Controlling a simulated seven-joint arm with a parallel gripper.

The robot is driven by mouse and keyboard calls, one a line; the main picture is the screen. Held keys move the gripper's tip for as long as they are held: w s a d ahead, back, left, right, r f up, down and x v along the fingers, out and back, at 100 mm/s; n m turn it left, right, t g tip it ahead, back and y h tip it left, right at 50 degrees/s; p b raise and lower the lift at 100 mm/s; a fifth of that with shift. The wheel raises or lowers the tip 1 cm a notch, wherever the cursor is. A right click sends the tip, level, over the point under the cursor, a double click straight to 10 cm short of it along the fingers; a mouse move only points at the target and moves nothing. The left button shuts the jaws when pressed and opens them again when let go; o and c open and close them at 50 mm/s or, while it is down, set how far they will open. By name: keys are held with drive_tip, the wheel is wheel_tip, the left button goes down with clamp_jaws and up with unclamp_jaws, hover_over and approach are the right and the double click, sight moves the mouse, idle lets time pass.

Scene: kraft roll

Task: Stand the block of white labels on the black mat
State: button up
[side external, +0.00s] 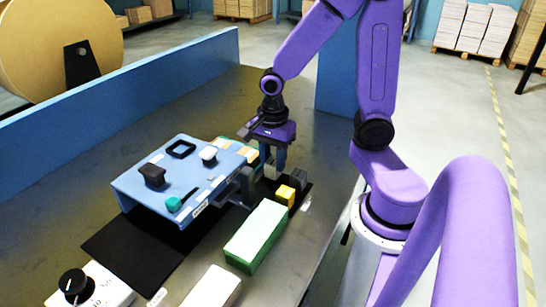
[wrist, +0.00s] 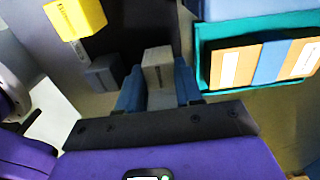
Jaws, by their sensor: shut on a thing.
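The block of white labels (wrist: 158,62) is pale grey-white in the wrist view and stands between my blue fingers. My gripper (wrist: 160,88) is shut on it, pointing down. In the side view my gripper (side external: 271,165) is just right of the blue raised stand, and the block is mostly hidden by the fingers and the stand. The black mat (side external: 135,250) shows at the stand's left front; black surface also shows on the stand's right side, near the yellow block. I cannot tell whether the held block touches the surface below.
A yellow block (side external: 285,195) and a dark grey block (side external: 298,179) stand close to my gripper. A teal tray (wrist: 205,62) with orange and blue blocks lies on its other side. The blue stand (side external: 190,165) carries small items. A long green box (side external: 257,236) lies in front.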

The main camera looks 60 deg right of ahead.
drive_tip(key=shift+f, duration=0.45)
idle(0.4)
drive_tip(key=o, duration=1.1)
drive_tip(key=shift+r, duration=0.1)
wheel_tip(320, 180, up, 17)
drive_tip(key=s+a+f+n, duration=0.4)
drive_tip(key=s+f+n, duration=0.1)
drive_tip(key=n, duration=1)
drive_tip(key=s+a+f+n, duration=0.3)
drive_tip(key=s+f+n, duration=0.2)
drive_tip(key=n, duration=1)
drive_tip(key=s, duration=0.3)
drive_tip(key=shift+a+n, duration=0.3)
drive_tip(key=shift+a, duration=0.1)
